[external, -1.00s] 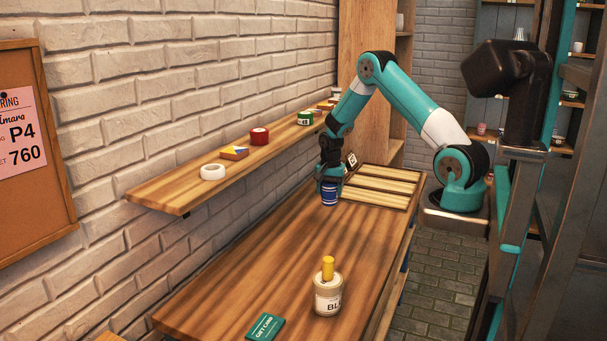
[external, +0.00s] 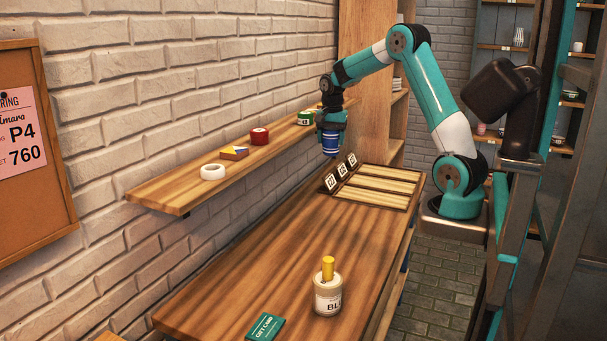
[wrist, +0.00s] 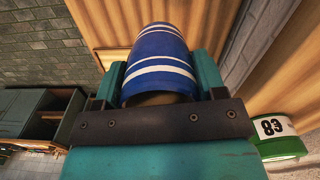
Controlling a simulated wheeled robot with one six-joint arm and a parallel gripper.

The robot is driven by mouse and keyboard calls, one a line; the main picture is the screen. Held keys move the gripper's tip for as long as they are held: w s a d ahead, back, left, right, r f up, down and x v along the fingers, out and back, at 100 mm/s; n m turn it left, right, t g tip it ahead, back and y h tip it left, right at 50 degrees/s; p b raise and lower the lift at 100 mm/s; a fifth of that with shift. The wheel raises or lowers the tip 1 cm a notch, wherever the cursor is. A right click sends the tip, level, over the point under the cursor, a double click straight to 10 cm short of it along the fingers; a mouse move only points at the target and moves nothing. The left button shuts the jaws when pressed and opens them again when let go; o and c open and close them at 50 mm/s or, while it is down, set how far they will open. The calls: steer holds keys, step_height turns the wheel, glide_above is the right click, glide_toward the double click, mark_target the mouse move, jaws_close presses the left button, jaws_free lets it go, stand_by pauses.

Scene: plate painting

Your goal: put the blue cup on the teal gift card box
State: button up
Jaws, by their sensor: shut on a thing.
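The blue cup (external: 331,144) has white stripes and hangs in the air above the far end of the table, below my gripper (external: 332,126). In the wrist view the blue cup (wrist: 158,58) sits between the teal fingers of my gripper (wrist: 160,82), which are shut on it. The teal gift card box (external: 265,327) lies flat at the near end of the table, at the bottom of the external view, well away from the cup.
A jar with a yellow handle (external: 328,293) stands on the table right of the box. A wooden tray (external: 378,186) with small marked cards (external: 341,171) lies at the far end. A wall shelf (external: 185,188) holds a white ring, tins and a small box. The table's middle is clear.

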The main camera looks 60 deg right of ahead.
step_height(320, 180, up, 14)
steer(key=w+a+n+b, duration=0.2)
steer(key=w+a+n, duration=0.3)
steer(key=a, duration=0.9)
steer(key=n+b, duration=0.1)
steer(key=n, duration=1)
glide_above(266, 328)
step_height(266, 328, down, 38)
steer(key=shift+f, duration=0.25)
steer(key=shift+f+b, duration=0.15)
steer(key=shift+b, duration=0.15)
steer(key=o, duration=1)
steer(key=shift+o, duration=0.2)
